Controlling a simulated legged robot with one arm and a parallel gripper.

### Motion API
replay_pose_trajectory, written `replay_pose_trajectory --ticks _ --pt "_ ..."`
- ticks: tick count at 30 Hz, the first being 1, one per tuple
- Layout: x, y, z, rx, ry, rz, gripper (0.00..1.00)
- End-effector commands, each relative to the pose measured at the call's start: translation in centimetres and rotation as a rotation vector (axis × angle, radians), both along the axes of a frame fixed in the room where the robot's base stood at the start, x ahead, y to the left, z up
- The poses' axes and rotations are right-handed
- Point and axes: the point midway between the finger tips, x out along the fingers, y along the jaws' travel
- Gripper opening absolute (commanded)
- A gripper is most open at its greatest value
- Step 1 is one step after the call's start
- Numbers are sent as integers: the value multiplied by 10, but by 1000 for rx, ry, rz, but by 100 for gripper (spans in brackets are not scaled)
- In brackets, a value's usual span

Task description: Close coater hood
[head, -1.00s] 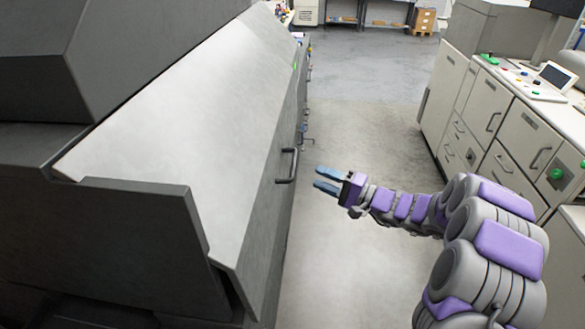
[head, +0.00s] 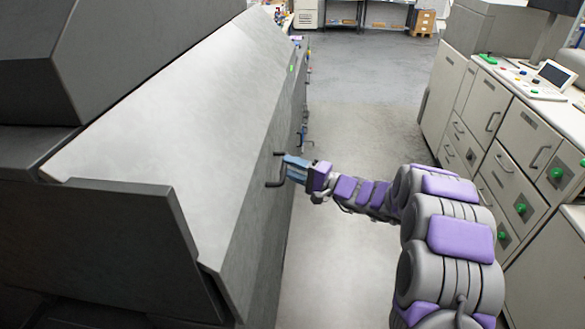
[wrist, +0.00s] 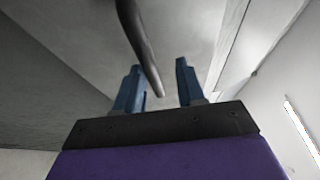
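The coater hood (head: 165,105) is a long, light grey slanted panel on the dark machine at left in the head view. Its front face drops steeply, with its near lower corner standing out from the dark end wall (head: 130,235). A dark bar handle (head: 277,183) sits on the front face. My gripper (head: 286,167) is at the handle from the right, its blue fingers overlapping it. In the wrist view the fingers (wrist: 159,68) are spread, and the handle bar (wrist: 138,40) runs down between them. The gripper is open; whether a finger touches the bar, I cannot tell.
A cabinet row (head: 495,150) with drawers and green knobs lines the right side, with a control screen (head: 553,74) on top. The grey floor aisle (head: 355,110) between is clear. A shelf and cardboard boxes (head: 424,22) stand at the far end.

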Motion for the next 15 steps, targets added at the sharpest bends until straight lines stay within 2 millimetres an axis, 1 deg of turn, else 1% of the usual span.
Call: replay_pose_trajectory --ticks 1,2,6,11,15 --pt "0 2 0 0 -1 2 32" --pt "0 3 0 -1 -1 2 29" --pt "-1 6 1 -2 -3 3 15" --pt "-2 3 4 3 -7 3 0" --pt "-2 2 7 8 -12 4 0"
